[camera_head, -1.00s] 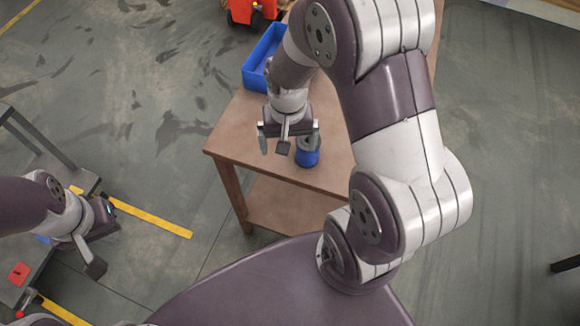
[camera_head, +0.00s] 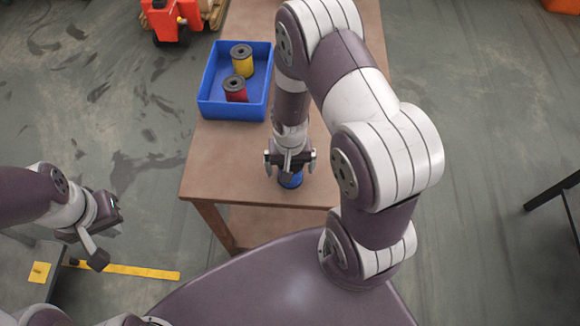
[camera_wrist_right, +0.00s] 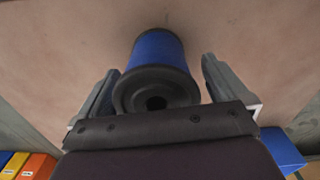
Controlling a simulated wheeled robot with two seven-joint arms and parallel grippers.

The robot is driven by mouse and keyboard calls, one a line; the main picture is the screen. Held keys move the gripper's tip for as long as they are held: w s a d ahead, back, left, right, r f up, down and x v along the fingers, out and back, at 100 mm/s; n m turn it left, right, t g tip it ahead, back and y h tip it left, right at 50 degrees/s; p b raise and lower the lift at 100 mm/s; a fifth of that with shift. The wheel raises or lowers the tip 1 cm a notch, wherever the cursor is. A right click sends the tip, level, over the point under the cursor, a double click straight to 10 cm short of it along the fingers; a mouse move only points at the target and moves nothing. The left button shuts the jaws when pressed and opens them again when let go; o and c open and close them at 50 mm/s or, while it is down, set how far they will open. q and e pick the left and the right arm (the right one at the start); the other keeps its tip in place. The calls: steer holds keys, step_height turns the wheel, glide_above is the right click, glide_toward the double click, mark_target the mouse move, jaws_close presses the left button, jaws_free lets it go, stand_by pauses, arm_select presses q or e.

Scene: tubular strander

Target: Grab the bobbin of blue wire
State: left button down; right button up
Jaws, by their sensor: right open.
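The bobbin of blue wire (camera_head: 291,180) stands on the brown table near its front edge in the head view, partly hidden by my right gripper. In the right wrist view the bobbin (camera_wrist_right: 158,55) shows its blue winding and black flange with a central hole. My right gripper (camera_head: 290,165) is over the bobbin. In the right wrist view its open fingers (camera_wrist_right: 158,88) lie on either side of the bobbin, with a gap on each side. My left gripper (camera_head: 108,235) hangs at the far left, away from the table; its jaw state is unclear.
A blue bin (camera_head: 233,112) on the table (camera_head: 225,160) holds a yellow bobbin (camera_head: 242,61) and a red bobbin (camera_head: 235,89). A red machine (camera_head: 170,18) stands on the floor behind. The table left of my right gripper is clear.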

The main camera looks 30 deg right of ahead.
steer(key=shift+s+r, duration=0.15)
steer(key=shift+s, duration=0.1)
steer(key=c, duration=0.6)
steer(key=shift+w, duration=0.1)
steer(key=c, duration=0.8)
steer(key=shift+o, duration=0.2)
steer(key=shift+r, duration=0.1)
